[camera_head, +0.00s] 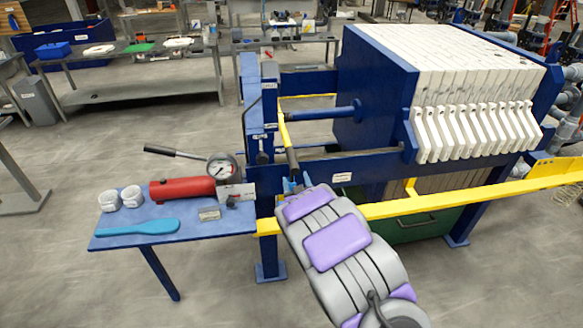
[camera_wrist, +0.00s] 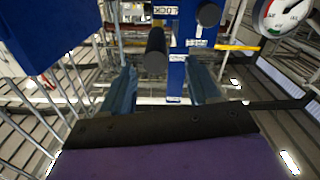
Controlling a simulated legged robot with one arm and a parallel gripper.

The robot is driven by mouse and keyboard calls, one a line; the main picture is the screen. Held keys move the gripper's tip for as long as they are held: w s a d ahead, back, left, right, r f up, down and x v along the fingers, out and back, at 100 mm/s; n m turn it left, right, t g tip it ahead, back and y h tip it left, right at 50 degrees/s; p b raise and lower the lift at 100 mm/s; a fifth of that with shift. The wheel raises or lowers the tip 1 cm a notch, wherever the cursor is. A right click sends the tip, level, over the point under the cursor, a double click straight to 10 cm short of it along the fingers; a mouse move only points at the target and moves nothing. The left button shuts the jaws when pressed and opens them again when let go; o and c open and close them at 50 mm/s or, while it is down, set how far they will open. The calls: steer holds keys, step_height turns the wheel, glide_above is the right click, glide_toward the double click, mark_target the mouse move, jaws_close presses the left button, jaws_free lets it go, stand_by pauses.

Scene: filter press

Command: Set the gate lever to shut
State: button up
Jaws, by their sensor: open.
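The gate lever is a yellow bar (camera_head: 284,131) with a dark cylindrical grip (camera_head: 292,162), on the near side of the blue press frame. The grip slopes down toward me. In the wrist view its dark end (camera_wrist: 156,53) faces the camera, between the lines of my two fingers and nearer the left one. My gripper (camera_head: 291,186) is open and empty, just below and in front of the grip in the head view. Its blue fingers (camera_wrist: 163,88) stand apart in the wrist view. I cannot tell whether either finger touches the grip.
A blue side shelf (camera_head: 185,225) at left carries a red hand pump (camera_head: 182,188), a gauge (camera_head: 221,167), a blue scraper (camera_head: 138,227) and white rolls. A yellow rail (camera_head: 450,200) runs right of my arm. White filter plates (camera_head: 470,65) fill the press. A round black knob (camera_wrist: 208,14) is near the grip.

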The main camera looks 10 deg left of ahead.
mark_target(294, 166)
steer(key=x, duration=0.6)
steer(key=shift+w+d, duration=0.25)
steer(key=shift+d, duration=0.1)
steer(key=shift+w+a, duration=0.45)
steer(key=shift+w, duration=0.2)
steer(key=shift+d, duration=0.1)
steer(key=shift+d, duration=0.2)
steer(key=shift+c, duration=0.2)
steer(key=shift+a, duration=0.15)
jaws_close()
